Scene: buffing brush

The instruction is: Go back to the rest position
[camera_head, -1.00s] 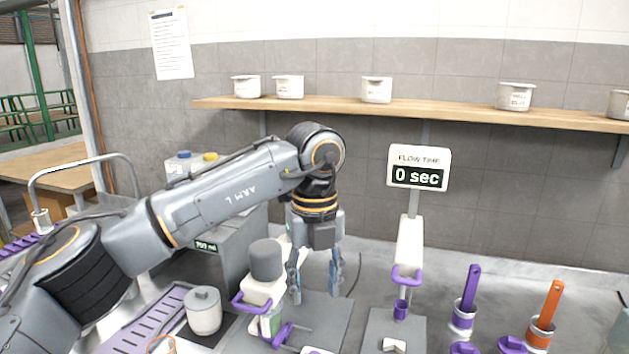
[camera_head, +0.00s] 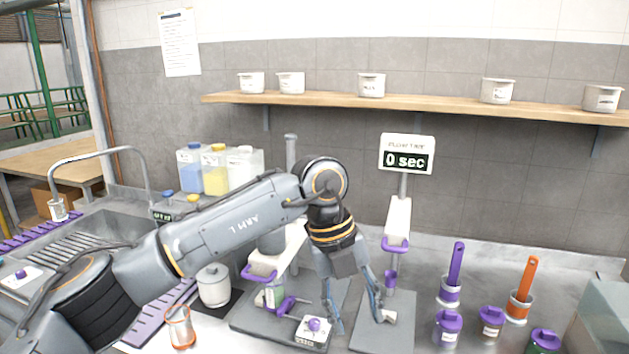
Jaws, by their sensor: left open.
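My left gripper (camera_head: 352,312) comes in from the left and hangs pointing down over the counter, between the mixer-like stand and the flow-time stand. Its fingers are apart and nothing is between them. The stand with purple handles (camera_head: 276,262) is just left of it and partly hidden by my arm. The flow-time stand (camera_head: 398,222), with a sign reading 0 sec (camera_head: 407,156), is to its right. One finger overlaps that stand's base plate (camera_head: 388,335) in the picture; contact cannot be told. My right gripper is not in view.
Purple-handled (camera_head: 456,265) and orange-handled (camera_head: 527,276) brushes stand in holders at the right, near purple-lidded jars (camera_head: 447,328). A sink (camera_head: 105,235) is farther left. A shelf (camera_head: 330,99) holds several pots.

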